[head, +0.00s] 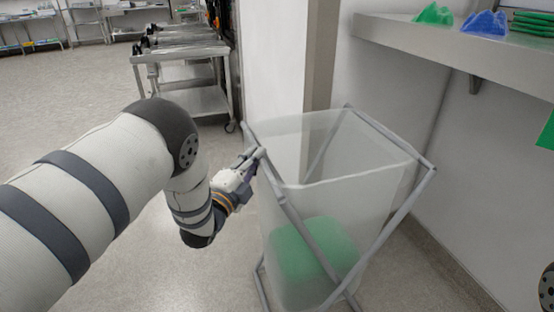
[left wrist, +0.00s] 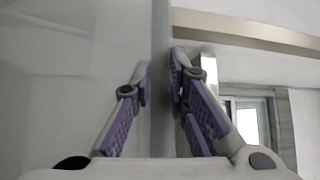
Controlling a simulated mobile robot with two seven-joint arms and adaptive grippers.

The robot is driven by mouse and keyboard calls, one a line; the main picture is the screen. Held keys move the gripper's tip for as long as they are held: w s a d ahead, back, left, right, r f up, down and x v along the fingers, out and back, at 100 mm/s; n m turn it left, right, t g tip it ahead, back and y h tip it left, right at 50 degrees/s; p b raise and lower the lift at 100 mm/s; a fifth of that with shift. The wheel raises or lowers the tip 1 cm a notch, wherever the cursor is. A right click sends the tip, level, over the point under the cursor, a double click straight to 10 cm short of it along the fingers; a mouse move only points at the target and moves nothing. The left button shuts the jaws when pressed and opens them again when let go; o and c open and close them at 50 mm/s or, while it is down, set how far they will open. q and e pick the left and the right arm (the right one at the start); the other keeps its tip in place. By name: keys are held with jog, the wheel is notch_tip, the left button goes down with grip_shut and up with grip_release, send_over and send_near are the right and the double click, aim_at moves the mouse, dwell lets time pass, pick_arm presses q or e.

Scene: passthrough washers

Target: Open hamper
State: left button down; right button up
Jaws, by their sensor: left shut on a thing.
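The hamper (head: 345,207) is a pale see-through bag on a crossed grey tube frame. It stands upright on the floor right of centre in the head view. Its mouth is spread and faces up, and a green bundle (head: 310,250) shows through the bag near the bottom. My left gripper (head: 256,160) is at the hamper's upper left rim, shut on its edge. In the left wrist view the two fingers (left wrist: 160,85) close on either side of a thin grey sheet or bar seen edge-on. My right gripper does not show.
A steel shelf (head: 455,50) on the right wall holds green and blue cloths (head: 485,23). A wall corner (head: 320,55) is close behind the hamper. A steel cart (head: 190,75) stands at the back left. The floor (head: 70,110) at left is clear.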

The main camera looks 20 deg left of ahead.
pick_arm(q)
jog(key=shift+s+a+r, duration=0.1)
jog(key=shift+s+a, duration=0.35)
jog(key=shift+a, duration=0.3)
jog(key=shift+s+a+r, duration=0.1)
jog(key=shift+s+a, duration=0.35)
jog(key=shift+a, duration=0.3)
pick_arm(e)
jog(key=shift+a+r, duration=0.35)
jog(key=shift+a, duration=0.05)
pick_arm(q)
jog(key=c, duration=1.8)
grip_release()
jog(key=shift+f, duration=0.1)
jog(key=shift+c, duration=0.2)
jog(key=s+a+f, duration=0.1)
jog(key=s, duration=1.1)
jog(key=shift+a+f, duration=0.35)
jog(key=shift+a, duration=0.05)
